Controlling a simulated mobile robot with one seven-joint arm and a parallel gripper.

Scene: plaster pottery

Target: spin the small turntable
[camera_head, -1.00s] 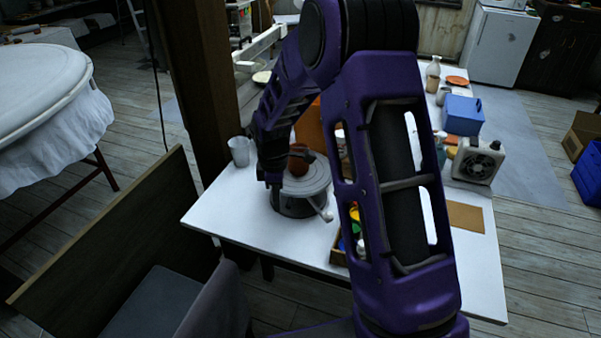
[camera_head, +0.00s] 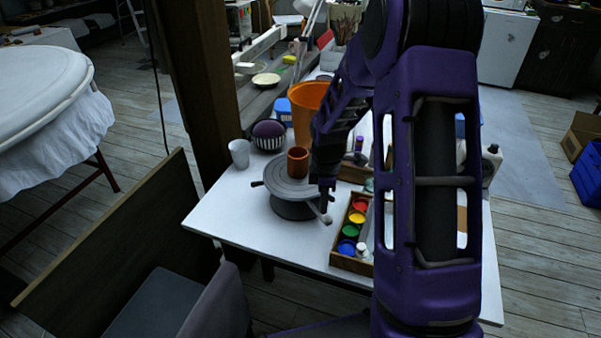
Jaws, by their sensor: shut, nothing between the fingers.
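The small turntable (camera_head: 284,180) is a grey disc on a darker round base, standing on the white table. Short knobs stick out at its rim, a dark one at the left and a pale-tipped one at the lower right. A brown-orange cup (camera_head: 298,161) stands upright on the disc, toward its back right. My gripper (camera_head: 325,208) is shut and points down at the right edge of the turntable, close to the pale-tipped knob. Whether it touches the knob or rim I cannot tell.
A wooden box of paint pots (camera_head: 352,232) sits just right of my gripper. A clear cup (camera_head: 239,153), a striped pincushion-like pot (camera_head: 268,135) and an orange bucket (camera_head: 306,112) stand behind the turntable. The front-left of the white table (camera_head: 240,215) is clear.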

